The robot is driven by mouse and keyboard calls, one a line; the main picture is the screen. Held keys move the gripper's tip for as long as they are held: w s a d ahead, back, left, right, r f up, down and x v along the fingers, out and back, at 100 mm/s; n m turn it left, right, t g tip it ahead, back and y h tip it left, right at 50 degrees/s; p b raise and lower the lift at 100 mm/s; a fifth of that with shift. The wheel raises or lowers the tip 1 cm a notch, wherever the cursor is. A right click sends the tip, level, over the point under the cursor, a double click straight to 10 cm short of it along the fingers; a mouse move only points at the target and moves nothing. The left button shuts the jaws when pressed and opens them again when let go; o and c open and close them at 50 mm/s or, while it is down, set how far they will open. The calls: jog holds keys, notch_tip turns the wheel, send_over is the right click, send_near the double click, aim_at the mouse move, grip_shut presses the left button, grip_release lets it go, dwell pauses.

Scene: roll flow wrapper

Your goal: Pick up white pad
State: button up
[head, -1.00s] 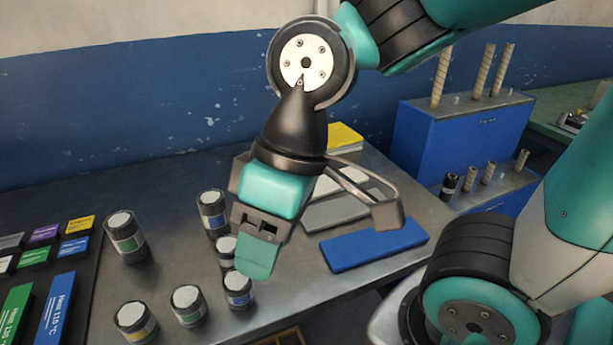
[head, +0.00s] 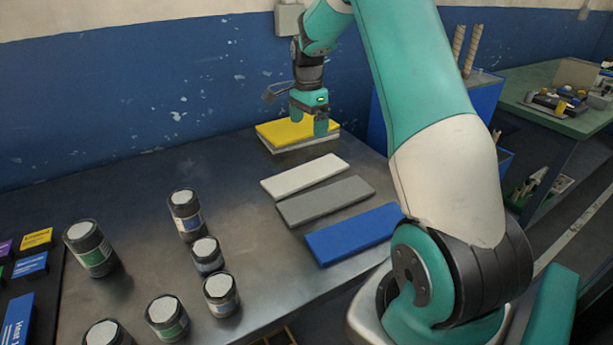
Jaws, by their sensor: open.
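A white pad (head: 304,175) lies flat on the metal table (head: 150,195), at the back of a row of loose pads. Behind it, a yellow pad (head: 272,130) lies on top of another pale pad (head: 306,143), which shows only as a light edge below it. My gripper (head: 308,122) is open and points down over the yellow pad, beyond the loose white pad. Its fingers cover part of the yellow pad. I cannot tell whether they touch it.
A grey pad (head: 325,201) and a blue pad (head: 354,234) lie in front of the white pad. Several dark jars (head: 187,215) with pale lids stand to the left. The blue wall (head: 150,100) is close behind my gripper. A blue rack (head: 487,98) stands right.

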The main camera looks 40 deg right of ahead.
send_over(306, 173)
jog(key=f, duration=0.9)
jog(key=shift+s+d+f+p, duration=0.2)
jog(key=shift+f+p, duration=0.1)
jog(key=shift+p, duration=0.1)
jog(key=f, duration=0.2)
jog(key=f+p, duration=0.1)
jog(key=f, duration=0.2)
jog(key=shift+w+a+f, duration=0.15)
jog(key=shift+w+f, duration=0.05)
jog(key=shift+f, duration=0.1)
jog(key=shift+c, duration=0.5)
jog(key=c, duration=0.5)
